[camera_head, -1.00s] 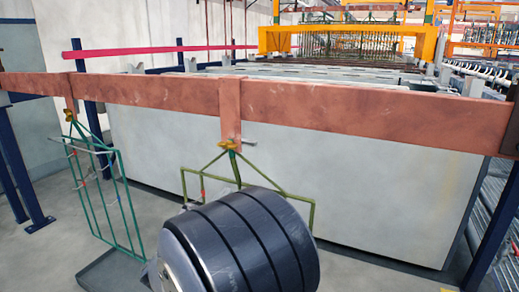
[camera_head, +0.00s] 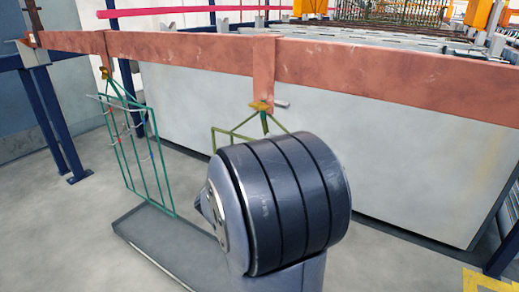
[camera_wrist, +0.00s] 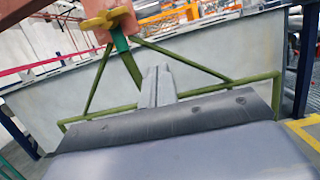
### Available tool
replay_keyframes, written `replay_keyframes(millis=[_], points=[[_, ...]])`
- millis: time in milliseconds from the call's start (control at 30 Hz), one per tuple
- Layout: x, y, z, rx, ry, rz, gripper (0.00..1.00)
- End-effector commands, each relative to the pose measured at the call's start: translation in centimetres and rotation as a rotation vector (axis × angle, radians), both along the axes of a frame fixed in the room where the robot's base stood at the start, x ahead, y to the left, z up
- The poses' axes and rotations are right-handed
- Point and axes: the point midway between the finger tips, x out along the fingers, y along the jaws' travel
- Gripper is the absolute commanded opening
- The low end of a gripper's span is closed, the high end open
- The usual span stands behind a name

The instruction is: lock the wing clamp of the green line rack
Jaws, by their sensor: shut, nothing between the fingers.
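Two green racks hang from a copper bar (camera_head: 190,47). The left rack (camera_head: 160,165) is a teal-green wire frame, with a brass wing clamp (camera_head: 104,73) at its top. The right rack (camera_head: 221,134) is olive green with a darker green stem, and is mostly hidden behind my arm. Its brass wing clamp (camera_head: 261,106) sits at the foot of a copper hanger strip. In the wrist view this yellow clamp (camera_wrist: 108,18) is at the upper left. My gripper (camera_wrist: 157,74) is shut and empty, below and right of the clamp, apart from it. The head view hides my fingers.
A large pale tank (camera_head: 400,150) stands behind the bar. A grey drip tray (camera_head: 165,250) lies on the floor under the racks. Blue posts (camera_head: 50,120) stand at the left. The floor at the lower left is clear.

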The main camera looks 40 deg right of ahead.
Motion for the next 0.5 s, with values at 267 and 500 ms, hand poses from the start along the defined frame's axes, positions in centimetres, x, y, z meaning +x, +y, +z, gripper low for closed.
replay_keyframes(millis=[267, 500], points=[[1.1, -4.1, 2.6, -0.002, -0.005, 0.001, 0.0], [1.1, -4.0, 4.8, 0.0, -0.002, 0.001, 0.0]])
